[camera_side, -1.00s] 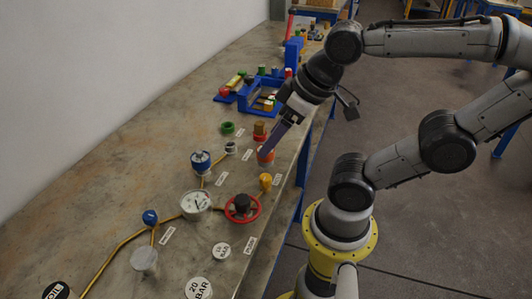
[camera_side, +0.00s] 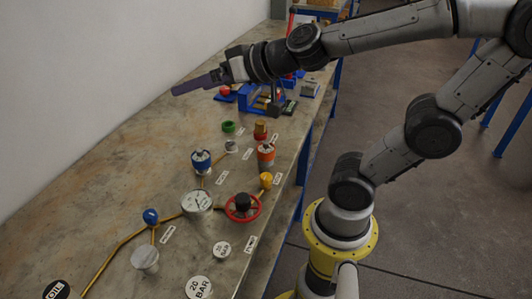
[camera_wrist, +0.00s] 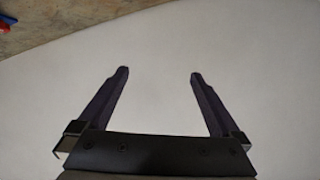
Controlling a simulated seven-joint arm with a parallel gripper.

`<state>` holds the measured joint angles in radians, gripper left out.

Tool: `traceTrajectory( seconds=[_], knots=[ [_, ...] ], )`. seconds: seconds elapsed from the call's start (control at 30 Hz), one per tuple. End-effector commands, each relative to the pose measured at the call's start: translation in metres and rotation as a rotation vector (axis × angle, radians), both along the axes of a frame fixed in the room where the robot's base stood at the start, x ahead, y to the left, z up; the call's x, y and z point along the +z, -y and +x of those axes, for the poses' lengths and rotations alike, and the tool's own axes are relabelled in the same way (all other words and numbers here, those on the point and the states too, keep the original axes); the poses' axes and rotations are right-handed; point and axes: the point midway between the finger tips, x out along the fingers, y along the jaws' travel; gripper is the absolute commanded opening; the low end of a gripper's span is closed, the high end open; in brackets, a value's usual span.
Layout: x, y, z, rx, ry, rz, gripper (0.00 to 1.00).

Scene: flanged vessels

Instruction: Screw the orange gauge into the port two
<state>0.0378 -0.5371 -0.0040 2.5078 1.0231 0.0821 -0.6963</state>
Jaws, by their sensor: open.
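An orange cylindrical part (camera_side: 265,155), which looks like the orange gauge, stands upright on the bench near its right edge. Its lower end is too small to tell whether it is seated in a port. The port labels beside it are unreadable, so I cannot tell which is port two. My gripper (camera_side: 180,89) is up and to the left of it, pointing level toward the wall. In the wrist view my gripper (camera_wrist: 158,73) is open and empty, with white wall between and beyond the fingers.
A blue rack (camera_side: 250,97) is farther back.

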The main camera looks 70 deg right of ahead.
Motion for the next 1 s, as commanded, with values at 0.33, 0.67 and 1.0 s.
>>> traceTrajectory(
  seconds=[0.33, 0.67, 1.0],
  knots=[
    [-0.092, 0.119, 0.003, -0.665, -0.242, 0.105, 1.0],
    [-0.198, 0.152, -0.062, -1.1, -0.646, 0.181, 1.0],
    [-0.226, 0.168, -0.065, -1.12, -0.682, 0.168, 1.0]
  ],
)
